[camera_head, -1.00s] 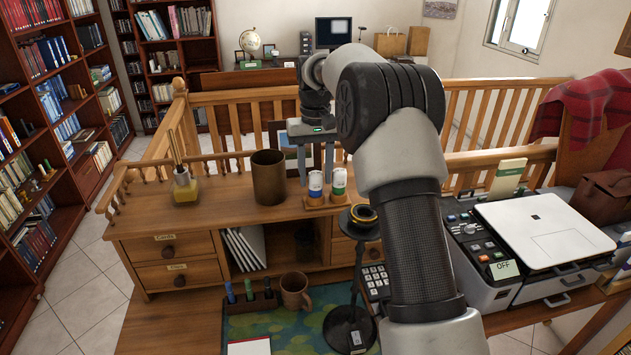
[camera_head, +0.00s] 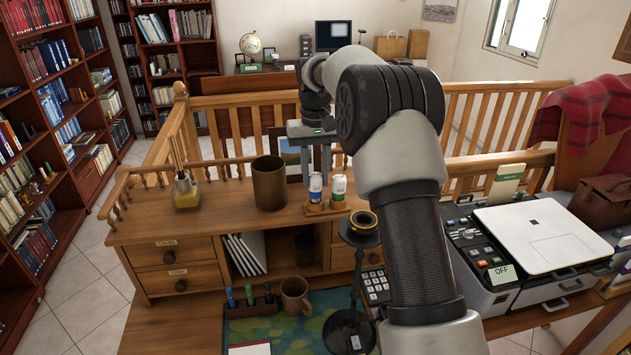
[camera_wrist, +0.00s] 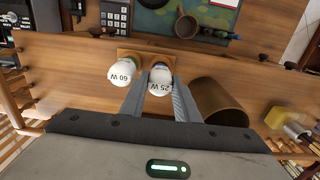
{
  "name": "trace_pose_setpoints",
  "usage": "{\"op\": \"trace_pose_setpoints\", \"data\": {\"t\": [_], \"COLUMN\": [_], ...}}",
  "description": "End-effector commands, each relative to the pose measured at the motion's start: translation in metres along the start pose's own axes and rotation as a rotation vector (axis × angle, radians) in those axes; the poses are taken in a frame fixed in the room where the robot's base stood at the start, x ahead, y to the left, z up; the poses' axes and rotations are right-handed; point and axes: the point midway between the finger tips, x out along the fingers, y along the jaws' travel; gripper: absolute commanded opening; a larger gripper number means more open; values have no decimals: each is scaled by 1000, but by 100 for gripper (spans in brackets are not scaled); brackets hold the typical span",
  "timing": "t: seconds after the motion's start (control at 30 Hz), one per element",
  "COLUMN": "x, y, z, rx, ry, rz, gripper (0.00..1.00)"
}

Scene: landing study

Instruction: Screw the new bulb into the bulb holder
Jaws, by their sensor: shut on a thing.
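Two white bulbs stand at a small wooden rack (camera_head: 325,209) on the desk shelf. The left one has a blue band (camera_head: 315,187) and reads 25 W in the wrist view (camera_wrist: 160,78). The right one has a green band (camera_head: 338,187) and reads 60 W in the wrist view (camera_wrist: 121,72). My gripper (camera_head: 315,168) points down and is shut on the 25 W bulb, one finger on each side. Whether its base is clear of the rack I cannot tell. The bulb holder, a black stand with a gold ring (camera_head: 362,221), is in front and to the right; its ring looks empty.
A brown cup (camera_head: 269,184) stands left of the rack. A picture frame (camera_head: 286,148) and railing are behind. A mug (camera_head: 295,296) and pen block (camera_head: 254,304) are in front, a printer (camera_head: 537,237) to the right. My arm covers the middle of the desk.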

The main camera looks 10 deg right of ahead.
Motion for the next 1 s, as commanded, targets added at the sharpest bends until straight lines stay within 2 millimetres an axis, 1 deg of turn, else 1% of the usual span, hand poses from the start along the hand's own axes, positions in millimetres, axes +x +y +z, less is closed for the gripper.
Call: {"op": "trace_pose_setpoints", "data": {"t": [0.03, 0.6, 0.93, 0.97, 1.0], "x": [-6, -34, -35, -35, -35], "y": [0, 0, 0, 0, 0], "z": [0, 0, 0, 0, 0], "rx": [0, 0, 0, 0, 0], "ry": [0, 0, 0, 0, 0], "rz": [0, 0, 0, 0, 0], "gripper": [5, 5, 5, 23, 17]}}
